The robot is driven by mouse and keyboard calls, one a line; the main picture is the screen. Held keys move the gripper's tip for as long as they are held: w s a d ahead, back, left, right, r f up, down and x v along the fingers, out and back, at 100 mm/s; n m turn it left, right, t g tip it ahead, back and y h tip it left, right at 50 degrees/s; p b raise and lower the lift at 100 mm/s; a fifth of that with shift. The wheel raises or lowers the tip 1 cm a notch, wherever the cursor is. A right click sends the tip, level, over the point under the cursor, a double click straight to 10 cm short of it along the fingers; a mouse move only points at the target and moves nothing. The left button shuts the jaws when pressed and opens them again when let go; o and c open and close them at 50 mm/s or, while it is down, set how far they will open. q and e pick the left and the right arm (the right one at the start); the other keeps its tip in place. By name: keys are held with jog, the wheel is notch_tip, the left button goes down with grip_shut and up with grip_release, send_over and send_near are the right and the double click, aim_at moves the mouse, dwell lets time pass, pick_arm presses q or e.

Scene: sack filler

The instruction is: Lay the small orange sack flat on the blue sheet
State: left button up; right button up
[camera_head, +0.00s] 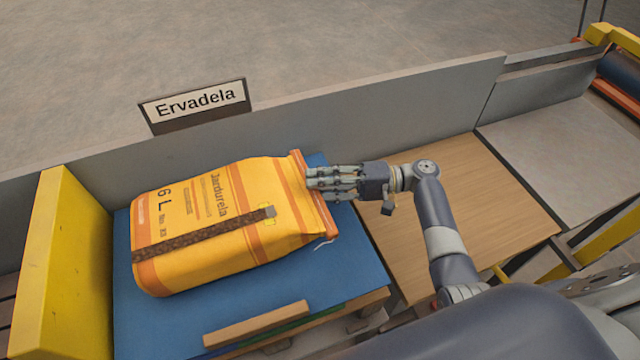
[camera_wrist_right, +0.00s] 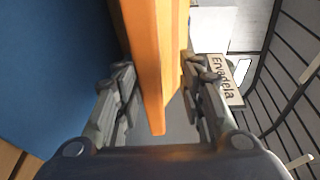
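The orange sack (camera_head: 215,222), printed "Jardurela 6 L" with a dark brown band, lies flat on its broad side on the blue sheet (camera_head: 345,268). Its flattened end seam points right. My right gripper (camera_head: 318,184) is at that seam end. In the right wrist view the fingers of my right gripper (camera_wrist_right: 160,90) stand apart on either side of the sack's orange end (camera_wrist_right: 148,70), with a gap visible on the right side. Whether the fingertips touch the sack is unclear. The blue sheet also shows in the right wrist view (camera_wrist_right: 50,60). My left gripper is not in view.
A yellow panel (camera_head: 62,270) stands close to the sack's left. A grey wall with an "Ervadela" sign (camera_head: 195,104) runs behind. A wooden strip (camera_head: 257,324) lies at the sheet's front edge. A bare wooden board (camera_head: 480,215) is to the right.

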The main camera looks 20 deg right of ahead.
jog(key=shift+f, duration=0.1)
jog(key=v, duration=1.2)
dwell(0.5)
